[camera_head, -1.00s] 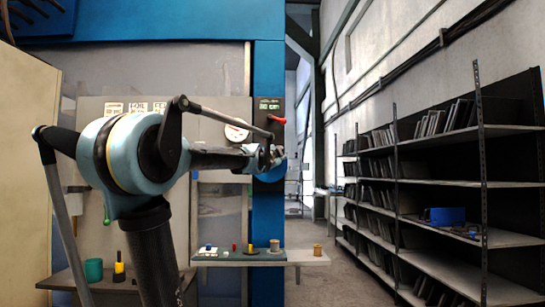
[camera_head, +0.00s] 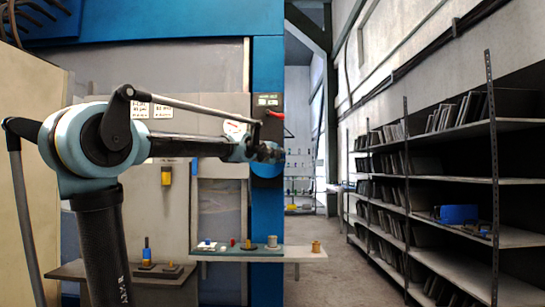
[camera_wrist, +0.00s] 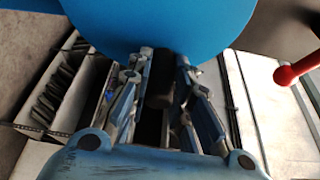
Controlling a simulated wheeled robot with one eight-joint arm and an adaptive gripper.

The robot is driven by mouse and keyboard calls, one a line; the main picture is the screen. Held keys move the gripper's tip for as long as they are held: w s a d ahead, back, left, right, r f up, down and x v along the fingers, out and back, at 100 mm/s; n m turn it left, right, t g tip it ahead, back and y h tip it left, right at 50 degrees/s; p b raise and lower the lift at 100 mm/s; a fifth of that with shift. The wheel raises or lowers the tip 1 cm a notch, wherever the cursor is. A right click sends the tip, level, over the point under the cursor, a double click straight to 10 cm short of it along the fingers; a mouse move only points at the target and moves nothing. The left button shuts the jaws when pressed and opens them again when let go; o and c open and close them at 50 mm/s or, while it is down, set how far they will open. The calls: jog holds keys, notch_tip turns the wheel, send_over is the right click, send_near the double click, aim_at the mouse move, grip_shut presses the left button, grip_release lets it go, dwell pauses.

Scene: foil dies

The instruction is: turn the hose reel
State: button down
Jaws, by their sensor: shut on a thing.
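The hose reel (camera_wrist: 160,22) is a large blue disc at the top of the wrist view, with a short dark handle (camera_wrist: 160,88) standing out from it. My gripper (camera_wrist: 163,65) has its two fingers on either side of this handle and is shut on it. In the head view my gripper (camera_head: 272,152) is at the blue column, in front of the reel, and hides most of it and its handle.
A red-knobbed lever (camera_wrist: 284,75) stands close at the right in the wrist view. A small ledge (camera_head: 238,254) with several coloured pieces is below my gripper. Tall shelves (camera_head: 450,180) line the right, with bare floor (camera_head: 320,270) before them.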

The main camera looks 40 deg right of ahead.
jog(key=shift+w+f, duration=0.1)
jog(key=shift+f, duration=0.1)
dwell(0.4)
jog(key=c, duration=1.8)
grip_release()
jog(key=o, duration=0.4)
jog(key=shift+w+a+f, duration=0.1)
jog(key=shift+w, duration=0.4)
jog(key=shift+c, duration=0.2)
jog(key=shift+s, duration=0.15)
jog(key=shift+s, duration=0.1)
jog(key=shift+s+a, duration=0.1)
jog(key=shift+a, duration=0.2)
jog(key=w+v, duration=0.1)
jog(key=v, duration=1)
jog(key=shift+a, duration=0.35)
